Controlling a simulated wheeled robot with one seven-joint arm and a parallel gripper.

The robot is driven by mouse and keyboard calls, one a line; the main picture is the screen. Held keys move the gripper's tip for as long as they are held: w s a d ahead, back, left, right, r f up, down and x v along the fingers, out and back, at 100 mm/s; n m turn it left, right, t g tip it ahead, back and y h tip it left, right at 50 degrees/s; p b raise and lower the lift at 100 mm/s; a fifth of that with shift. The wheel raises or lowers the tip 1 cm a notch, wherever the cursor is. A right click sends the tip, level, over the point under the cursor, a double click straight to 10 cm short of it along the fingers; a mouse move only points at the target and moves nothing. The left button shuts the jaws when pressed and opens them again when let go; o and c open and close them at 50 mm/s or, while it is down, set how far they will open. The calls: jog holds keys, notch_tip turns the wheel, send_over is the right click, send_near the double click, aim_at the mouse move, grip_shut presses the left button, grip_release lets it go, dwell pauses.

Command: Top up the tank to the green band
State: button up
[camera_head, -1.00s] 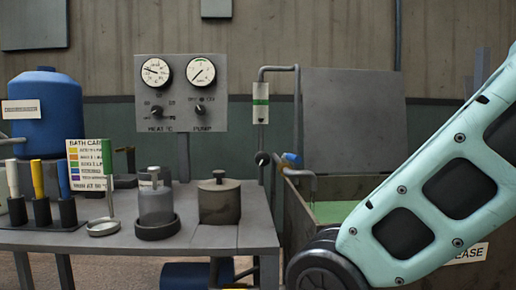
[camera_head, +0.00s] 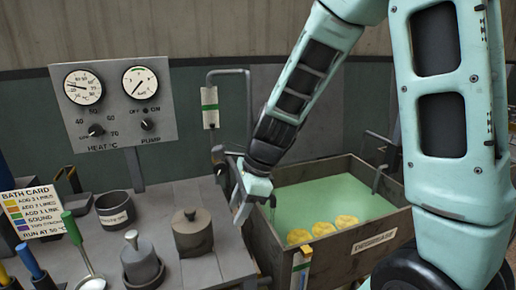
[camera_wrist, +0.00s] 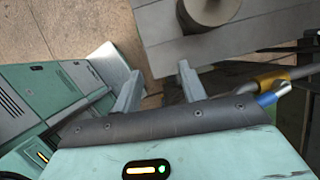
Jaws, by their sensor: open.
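The tank (camera_head: 352,252) is an open grey box with pale green liquid (camera_head: 335,203) in it, right of the bench. Three yellow round pieces (camera_head: 322,229) lie at its near side. A tag with a green band (camera_head: 209,106) hangs on the bent pipe (camera_head: 249,100) behind the tank. A strip with orange, white and blue parts (camera_head: 301,266) is on the tank's front; its markings are too small to read. My gripper (camera_head: 241,207) is open and empty, pointing down between bench and tank. In the wrist view its fingers (camera_wrist: 160,88) are apart, with a yellow-collared, blue-tipped part (camera_wrist: 272,86) to the right.
The bench (camera_head: 205,272) holds a lidded pot (camera_head: 193,236), a dark cup (camera_head: 115,212), a knobbed weight (camera_head: 139,262), a ladle and a bath card (camera_head: 30,212). A panel (camera_head: 118,105) carries two gauges, a heat knob and a pump knob. A black knob (camera_head: 218,155) sits on the pipe.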

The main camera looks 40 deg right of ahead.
jog(key=w+d+r+m+t+h+p, duration=0.2)
jog(key=w+d+r+m+p, duration=0.2)
jog(key=d+r+m+p, duration=1.05)
jog(key=b+x, duration=0.2)
jog(key=x, duration=0.4)
jog(key=d+b+x, duration=0.1)
jog(key=b+x, duration=0.2)
jog(key=x, duration=0.3)
jog(key=b+x, duration=0.2)
jog(key=x, duration=0.5)
jog(key=shift+s+d+f, duration=0.1)
jog(key=shift+d, duration=0.2)
grip_shut()
